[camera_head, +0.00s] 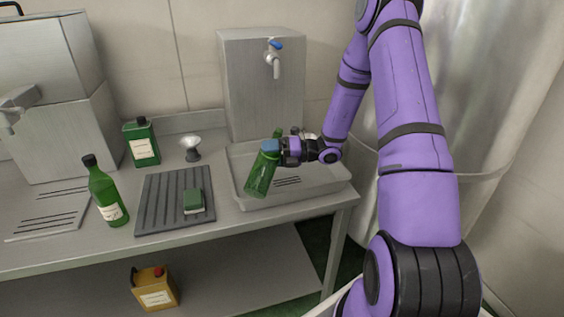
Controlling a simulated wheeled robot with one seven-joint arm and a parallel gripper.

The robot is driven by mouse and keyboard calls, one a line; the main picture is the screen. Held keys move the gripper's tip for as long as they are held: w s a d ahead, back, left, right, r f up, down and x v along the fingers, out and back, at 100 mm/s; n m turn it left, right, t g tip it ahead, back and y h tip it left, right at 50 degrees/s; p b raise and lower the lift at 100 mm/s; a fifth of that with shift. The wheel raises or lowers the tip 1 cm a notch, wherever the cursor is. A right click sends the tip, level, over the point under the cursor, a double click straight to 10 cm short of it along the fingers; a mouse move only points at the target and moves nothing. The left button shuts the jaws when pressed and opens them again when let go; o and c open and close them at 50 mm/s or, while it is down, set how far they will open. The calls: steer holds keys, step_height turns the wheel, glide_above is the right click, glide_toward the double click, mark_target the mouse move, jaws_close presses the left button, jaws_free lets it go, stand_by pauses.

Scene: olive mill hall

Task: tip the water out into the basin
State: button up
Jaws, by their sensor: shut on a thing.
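My gripper (283,150) is shut on a green bottle (260,180). It holds the bottle over the metal basin (328,188) on the right part of the bench. The bottle is tilted, with one end toward the lower left and the other toward the upper right, behind the gripper. I cannot see any water stream, or how much water is inside. The basin is shallow with a raised rim, and slots show on its floor. A steel unit with a blue-handled tap (273,62) stands behind the basin.
A green bottle with a black cap (106,193), a green can (141,143), a funnel-like item (190,147) and a dark ribbed mat (162,206) with a green sponge-like block (194,200) are left of the basin. A yellow canister (155,289) stands on the lower shelf.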

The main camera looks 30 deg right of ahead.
mark_target(272, 163)
steer(key=shift+f+m, duration=0.4)
steer(key=shift+w+d+f+m+y, duration=0.15)
steer(key=shift+f+m+y, duration=0.1)
steer(key=shift+f+m, duration=0.2)
steer(key=shift+w+d+f+m+y, duration=0.1)
steer(key=shift+f+m+y, duration=0.15)
steer(key=shift+f+m, duration=0.15)
stand_by(0.5)
steer(key=shift+f+m+t, duration=0.4)
steer(key=shift+f+m, duration=0.35)
stand_by(0.3)
